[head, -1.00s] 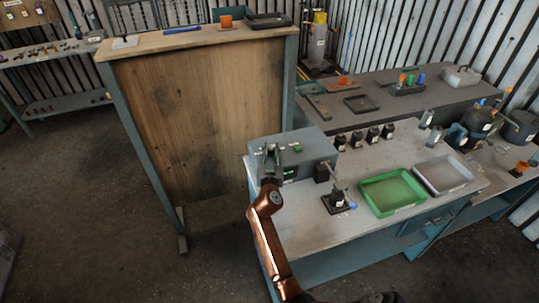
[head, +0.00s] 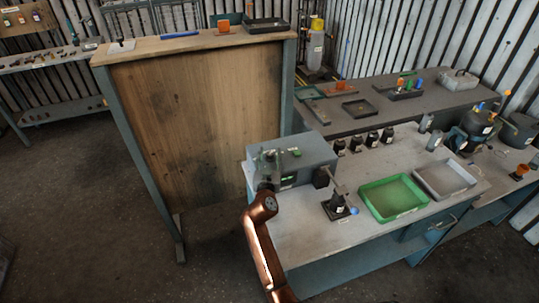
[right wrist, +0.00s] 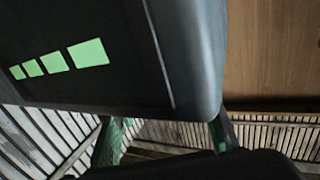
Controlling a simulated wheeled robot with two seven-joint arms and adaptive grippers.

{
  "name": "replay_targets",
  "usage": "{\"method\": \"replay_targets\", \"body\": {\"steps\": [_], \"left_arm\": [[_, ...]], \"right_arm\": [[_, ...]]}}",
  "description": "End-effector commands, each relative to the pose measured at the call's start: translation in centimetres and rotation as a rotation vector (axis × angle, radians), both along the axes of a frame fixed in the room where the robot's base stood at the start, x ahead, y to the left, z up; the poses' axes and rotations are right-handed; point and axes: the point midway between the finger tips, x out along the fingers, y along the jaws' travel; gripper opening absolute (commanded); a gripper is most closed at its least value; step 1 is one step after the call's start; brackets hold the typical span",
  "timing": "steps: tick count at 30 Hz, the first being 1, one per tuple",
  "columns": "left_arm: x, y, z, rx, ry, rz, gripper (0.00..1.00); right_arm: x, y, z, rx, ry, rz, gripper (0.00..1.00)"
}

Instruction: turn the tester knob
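The tester is a grey box (head: 308,158) at the left end of the light workbench in the head view. A small green display shows on its dark front. In the right wrist view the tester's dark face (right wrist: 100,75) fills the upper left, with several bright green bars. My right gripper (head: 267,163) is at the box's left front corner in the head view, small and dark against it. Whether it touches the box or its fingers are apart cannot be told. I cannot make out the knob; the gripper may hide it. My left gripper is not in view.
Right of the tester stand a small black fixture (head: 338,207), a green tray (head: 366,211) and a grey tray (head: 472,182). Several dark jars line the bench's back. A tall wooden panel (head: 190,130) stands close on the left. Floor in front is clear.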

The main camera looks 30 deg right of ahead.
Motion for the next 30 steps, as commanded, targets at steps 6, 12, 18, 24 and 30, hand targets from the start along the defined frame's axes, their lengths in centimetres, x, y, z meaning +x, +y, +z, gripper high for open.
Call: {"method": "replay_targets", "body": {"steps": [6, 12, 18, 24, 30], "left_arm": [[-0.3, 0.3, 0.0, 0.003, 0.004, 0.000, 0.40], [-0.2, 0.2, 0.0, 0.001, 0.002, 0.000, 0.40], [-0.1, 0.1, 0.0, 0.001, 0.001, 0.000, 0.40], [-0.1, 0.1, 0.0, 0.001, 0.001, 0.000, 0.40], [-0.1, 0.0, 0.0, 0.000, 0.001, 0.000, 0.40]], "right_arm": [[0.0, 0.0, 0.7, 0.001, -0.002, -0.001, 0.40], [0.0, 0.0, 4.2, 0.000, -0.006, 0.000, 0.40], [0.0, 0.1, 7.8, 0.000, -0.005, 0.001, 0.40], [0.0, 0.0, 9.7, 0.000, -0.001, 0.000, 0.40], [0.0, 0.0, 10.0, 0.001, 0.001, 0.000, 0.40]]}}
